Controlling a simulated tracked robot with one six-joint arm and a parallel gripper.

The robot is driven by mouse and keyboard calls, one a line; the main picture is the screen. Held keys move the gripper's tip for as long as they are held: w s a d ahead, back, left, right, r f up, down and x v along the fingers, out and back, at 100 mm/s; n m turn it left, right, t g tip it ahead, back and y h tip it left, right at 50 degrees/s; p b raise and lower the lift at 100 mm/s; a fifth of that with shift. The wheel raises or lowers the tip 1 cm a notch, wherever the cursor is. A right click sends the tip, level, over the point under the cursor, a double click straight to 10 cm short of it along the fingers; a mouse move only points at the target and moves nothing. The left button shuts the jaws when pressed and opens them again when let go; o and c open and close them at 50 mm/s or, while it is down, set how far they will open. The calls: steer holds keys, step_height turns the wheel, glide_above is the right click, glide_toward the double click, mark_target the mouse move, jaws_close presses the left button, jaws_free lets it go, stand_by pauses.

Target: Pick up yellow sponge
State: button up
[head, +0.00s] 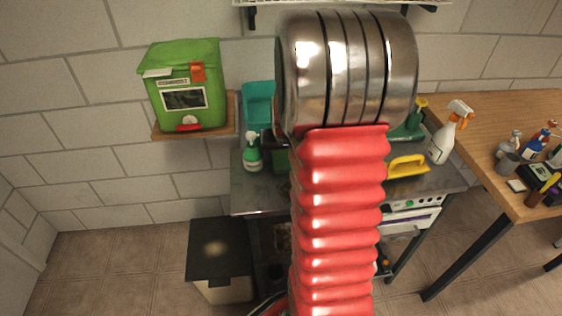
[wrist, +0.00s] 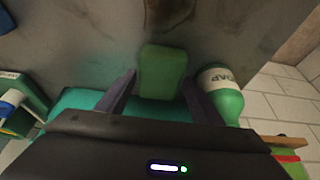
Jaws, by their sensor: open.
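A green, sponge-like block (wrist: 162,72) lies on the grey worktop in the wrist view. My gripper (wrist: 160,84) is open, with one dark finger on each side of the block; I cannot tell whether either finger touches it. The block looks green, not yellow. In the head view a yellow object (head: 408,166) lies on the grey worktop to the right of my arm. It has a handle-like shape, and I cannot tell whether it is a sponge. My red arm hides the gripper and the middle of the worktop in the head view.
A green soap bottle (wrist: 225,88) stands close beside the right finger; it also shows in the head view (head: 252,155). A teal container (head: 259,106) stands behind it. A white spray bottle (head: 443,140) stands right of the yellow object. A wooden table (head: 500,115) adjoins on the right.

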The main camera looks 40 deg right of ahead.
steer(key=shift+f, duration=0.2)
stand_by(0.5)
steer(key=shift+c, duration=0.4)
steer(key=c, duration=0.8)
steer(key=shift+s+a+r, duration=0.15)
steer(key=shift+s+r, duration=0.05)
steer(key=shift+r, duration=0.35)
step_height(320, 180, up, 7)
steer(key=shift+s+f, duration=0.1)
steer(key=shift+f, duration=0.1)
steer(key=s+a, duration=1.1)
steer(key=s, duration=0.5)
steer(key=shift+f, duration=0.1)
